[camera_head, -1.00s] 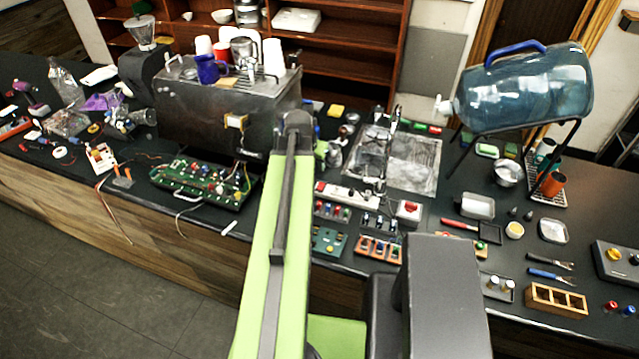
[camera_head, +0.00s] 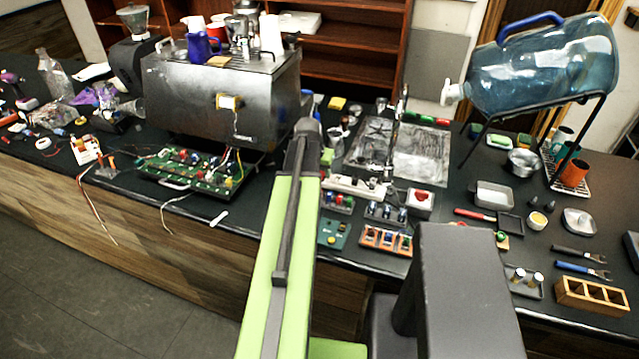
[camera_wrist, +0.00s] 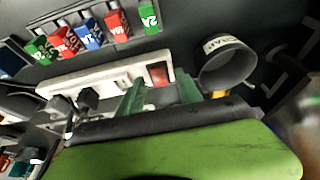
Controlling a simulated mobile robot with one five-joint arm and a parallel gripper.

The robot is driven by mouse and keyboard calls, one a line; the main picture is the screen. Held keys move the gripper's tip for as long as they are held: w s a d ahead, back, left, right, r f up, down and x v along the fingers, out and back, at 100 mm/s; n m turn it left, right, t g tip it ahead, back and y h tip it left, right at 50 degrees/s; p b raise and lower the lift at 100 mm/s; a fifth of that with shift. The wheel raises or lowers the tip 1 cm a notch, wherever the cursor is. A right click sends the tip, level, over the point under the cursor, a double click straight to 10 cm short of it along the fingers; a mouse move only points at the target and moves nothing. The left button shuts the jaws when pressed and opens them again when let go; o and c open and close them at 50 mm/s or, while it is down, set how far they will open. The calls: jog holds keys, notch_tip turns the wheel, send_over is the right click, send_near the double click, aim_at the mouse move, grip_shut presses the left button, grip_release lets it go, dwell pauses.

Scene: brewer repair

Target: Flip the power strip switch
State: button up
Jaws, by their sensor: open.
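The power strip (camera_wrist: 75,86) is a long white bar; in the wrist view it lies across the middle, with dark plugs at its left part. Its red rocker switch (camera_wrist: 158,74) is at its right end. My gripper (camera_wrist: 161,93) is open, its two green fingers pointing at the strip's right end, one on each side of the switch as pictured. I cannot tell whether they touch the strip. In the head view the strip (camera_head: 352,187) lies on the counter just right of my arm, which hides its left end. My fingertips are hidden there.
In the wrist view, a grey labelled cup (camera_wrist: 228,66) stands close to the right finger. A row of labelled coloured blocks (camera_wrist: 90,36) lies beyond the strip. In the head view, a white box with a red button (camera_head: 421,201) and trays of small parts (camera_head: 386,240) crowd the strip.

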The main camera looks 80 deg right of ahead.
grip_shut()
dwell(0.3)
jog(key=shift+d, duration=0.1)
jog(key=shift+d+r+y+p, duration=0.2)
jog(key=shift+d+y+p, duration=0.2)
jog(key=shift+y+p, duration=0.45)
jog(key=shift+f+t+y, duration=0.15)
jog(key=shift+t+y, duration=0.15)
jog(key=shift+y, duration=0.35)
jog(key=shift+a, duration=0.1)
